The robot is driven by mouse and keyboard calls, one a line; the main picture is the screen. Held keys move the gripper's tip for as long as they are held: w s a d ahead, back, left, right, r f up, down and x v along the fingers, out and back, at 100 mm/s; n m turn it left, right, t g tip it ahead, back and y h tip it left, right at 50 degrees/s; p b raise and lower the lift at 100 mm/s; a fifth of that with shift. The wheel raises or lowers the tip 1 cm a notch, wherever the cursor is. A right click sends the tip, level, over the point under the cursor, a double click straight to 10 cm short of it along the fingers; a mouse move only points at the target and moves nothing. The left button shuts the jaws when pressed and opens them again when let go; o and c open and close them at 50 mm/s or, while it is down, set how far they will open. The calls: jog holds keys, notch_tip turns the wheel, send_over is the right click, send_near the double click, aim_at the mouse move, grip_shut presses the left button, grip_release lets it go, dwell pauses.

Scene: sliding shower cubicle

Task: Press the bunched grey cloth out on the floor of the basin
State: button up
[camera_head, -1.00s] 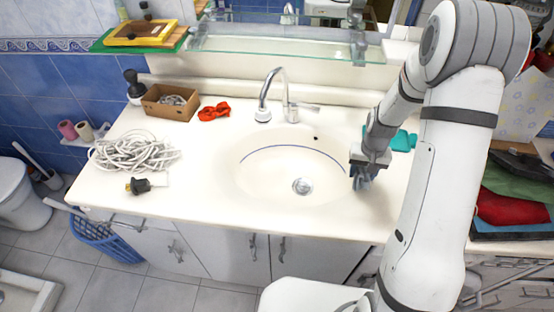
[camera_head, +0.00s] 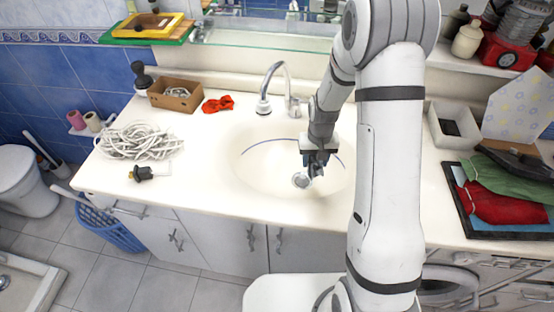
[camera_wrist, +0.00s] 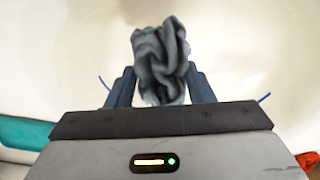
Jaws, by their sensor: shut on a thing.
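The bunched grey cloth (camera_wrist: 160,60) is crumpled between the two dark fingers of my gripper (camera_wrist: 160,88) in the wrist view. It sticks out past the fingertips. In the head view my gripper (camera_head: 316,165) points down over the right part of the white basin (camera_head: 262,172), just beside the round metal drain (camera_head: 301,181). The cloth can hardly be told from the dark fingers there. I cannot tell whether the cloth touches the basin floor.
The tap (camera_head: 276,85) stands behind the basin. A tangle of white rope (camera_head: 138,141), a cardboard box (camera_head: 176,96) and a red cloth (camera_head: 217,104) lie on the counter at left. A black tray (camera_head: 457,195) with folded cloths is at right. A teal thing (camera_wrist: 25,132) shows in the wrist view.

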jog(key=shift+w+d+f, duration=0.15)
jog(key=shift+w, duration=0.05)
jog(key=shift+f+b, duration=0.2)
jog(key=shift+b, duration=0.25)
jog(key=w+a+f+b, duration=0.3)
jog(key=a+f+b, duration=0.15)
jog(key=b, duration=0.35)
jog(key=m+b, duration=0.2)
jog(key=b, duration=0.6)
send_over(278, 177)
jog(key=shift+f, duration=1)
jog(key=shift+f, duration=0.1)
jog(key=shift+d+f+b, duration=0.1)
jog(key=shift+f+b, duration=1.95)
jog(key=shift+f, duration=1.1)
jog(key=shift+f, duration=0.4)
